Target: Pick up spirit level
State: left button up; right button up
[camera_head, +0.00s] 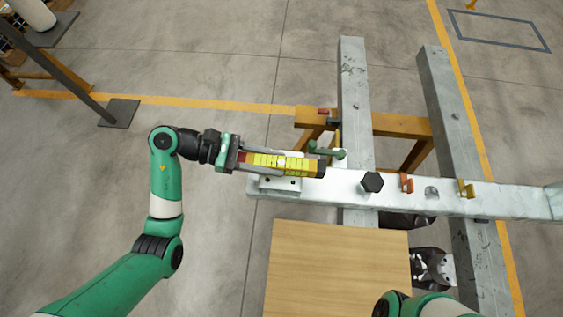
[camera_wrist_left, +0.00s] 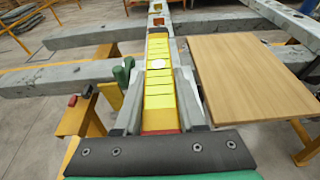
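The yellow spirit level (camera_head: 268,160) lies lengthwise between the two grey fingers of my left gripper (camera_head: 285,164), over the near end of the pale metal crossbeam (camera_head: 335,188). In the left wrist view the level (camera_wrist_left: 160,100) runs straight out from the palm, with a red part close to it. The fingers of my left gripper (camera_wrist_left: 160,95) lie along both sides of the level, with no clear gap. Whether its underside touches the beam is hidden. Only part of my right arm shows at the bottom of the head view; its gripper is not visible.
A wooden board (camera_head: 335,270) lies in front of the crossbeam. Green handles (camera_head: 326,150) stand just behind the level. Open floor lies left.

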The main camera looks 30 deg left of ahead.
aim_at(272, 163)
pick_arm(q)
grip_shut()
jog(key=shift+r, duration=0.25)
jog(key=r+p, duration=0.1)
jog(key=r, duration=0.1)
jog(key=r+p, duration=0.1)
jog(key=shift+s+d+r, duration=0.15)
jog(key=shift+d+r, duration=0.05)
jog(key=shift+r, duration=0.2)
jog(key=s+d+r+p, duration=0.6)
jog(key=s+d+r, duration=0.2)
jog(key=d, duration=0.3)
jog(key=shift+r, duration=0.35)
